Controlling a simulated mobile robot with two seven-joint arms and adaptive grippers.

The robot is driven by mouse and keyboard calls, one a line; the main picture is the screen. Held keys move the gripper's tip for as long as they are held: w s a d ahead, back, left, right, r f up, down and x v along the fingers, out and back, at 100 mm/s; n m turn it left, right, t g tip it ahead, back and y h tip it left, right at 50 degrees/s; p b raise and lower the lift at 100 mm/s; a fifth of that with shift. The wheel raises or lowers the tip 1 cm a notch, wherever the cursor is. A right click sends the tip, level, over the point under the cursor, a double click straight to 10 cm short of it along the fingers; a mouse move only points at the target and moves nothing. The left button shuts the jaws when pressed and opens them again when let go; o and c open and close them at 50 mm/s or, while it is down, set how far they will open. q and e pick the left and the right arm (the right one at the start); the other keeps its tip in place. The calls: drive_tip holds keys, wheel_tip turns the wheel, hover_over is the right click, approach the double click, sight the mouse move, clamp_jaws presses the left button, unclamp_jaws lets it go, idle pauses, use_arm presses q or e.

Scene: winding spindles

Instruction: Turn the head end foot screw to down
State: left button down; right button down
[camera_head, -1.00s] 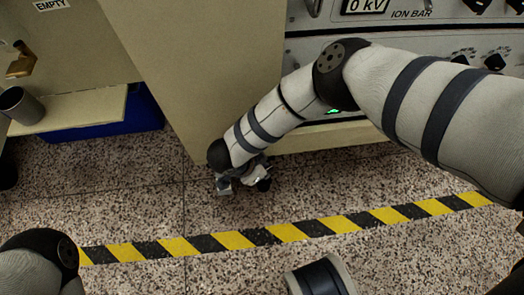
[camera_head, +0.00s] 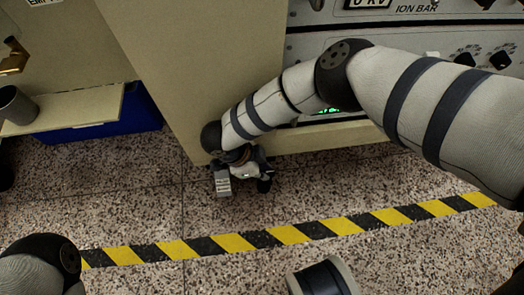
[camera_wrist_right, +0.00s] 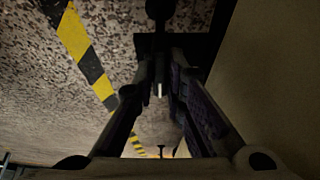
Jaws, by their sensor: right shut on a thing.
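My right gripper (camera_head: 243,182) is low by the floor, at the bottom corner of the beige cabinet (camera_head: 205,75). In the right wrist view my right gripper (camera_wrist_right: 160,82) has its fingers closed in around a small dark foot screw (camera_wrist_right: 158,60) under the cabinet edge. A thin bright strip shows between the fingertips. The fingers hide most of the screw, and I cannot make out which way it is turned. In the head view the gripper hides the screw. My left gripper is out of view; only part of my left arm shows at the lower left.
A yellow and black floor stripe (camera_head: 235,242) runs across the speckled floor in front of the cabinet. A blue bin (camera_head: 120,112) stands under a shelf (camera_head: 75,112) with a grey cup (camera_head: 17,106). A control panel (camera_head: 440,45) is at the upper right. Floor near the stripe is clear.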

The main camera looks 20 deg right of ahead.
drive_tip(key=c, duration=1.6)
unclamp_jaws()
drive_tip(key=shift+c, duration=0.2)
drive_tip(key=s+v, duration=0.1)
drive_tip(key=v, duration=0.6)
drive_tip(key=shift+w+r, duration=0.25)
drive_tip(key=shift+w, duration=0.25)
